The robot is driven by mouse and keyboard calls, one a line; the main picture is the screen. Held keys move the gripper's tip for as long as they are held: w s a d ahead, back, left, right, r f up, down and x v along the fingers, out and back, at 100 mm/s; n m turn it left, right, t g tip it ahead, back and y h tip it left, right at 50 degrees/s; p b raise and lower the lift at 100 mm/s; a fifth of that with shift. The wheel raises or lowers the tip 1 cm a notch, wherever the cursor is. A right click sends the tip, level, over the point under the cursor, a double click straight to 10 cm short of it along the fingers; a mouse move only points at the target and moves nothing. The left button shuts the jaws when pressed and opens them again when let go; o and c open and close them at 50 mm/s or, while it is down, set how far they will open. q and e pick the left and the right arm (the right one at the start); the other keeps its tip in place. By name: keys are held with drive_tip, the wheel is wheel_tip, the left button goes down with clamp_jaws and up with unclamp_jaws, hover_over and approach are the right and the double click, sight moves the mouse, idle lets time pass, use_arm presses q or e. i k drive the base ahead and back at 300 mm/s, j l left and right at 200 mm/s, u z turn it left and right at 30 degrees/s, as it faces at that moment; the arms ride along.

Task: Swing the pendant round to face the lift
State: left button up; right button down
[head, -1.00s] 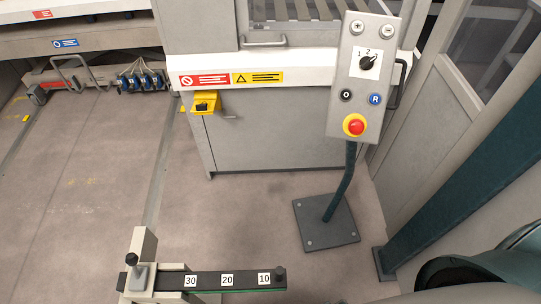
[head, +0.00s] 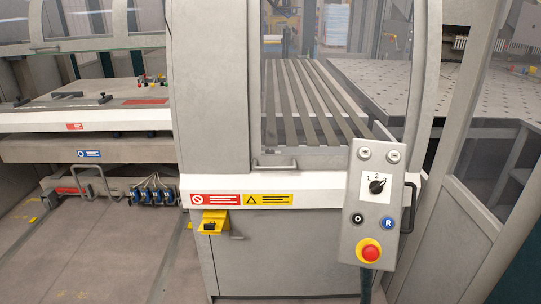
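The pendant (head: 376,225) is a light grey control box on a dark post at the right of the head view. Its front faces me. It carries two buttons at the top, a black selector knob, a black O button, a blue R button and a red emergency stop (head: 369,251) on a yellow ring. A dark handle (head: 409,207) shows on its right side. The post (head: 366,285) runs out of the bottom edge, so its foot is hidden. I cannot tell which machine part is the lift. Neither of my grippers is in view.
A grey machine cabinet (head: 262,268) with a white ledge stands behind the pendant. A yellow bracket (head: 212,222) sticks out from its front. A slatted bed (head: 310,105) lies behind a clear guard. A grey door frame (head: 470,190) stands close on the right. The floor (head: 90,265) at left is clear.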

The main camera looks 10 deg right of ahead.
sight(361, 171)
drive_tip(key=z, duration=1.25)
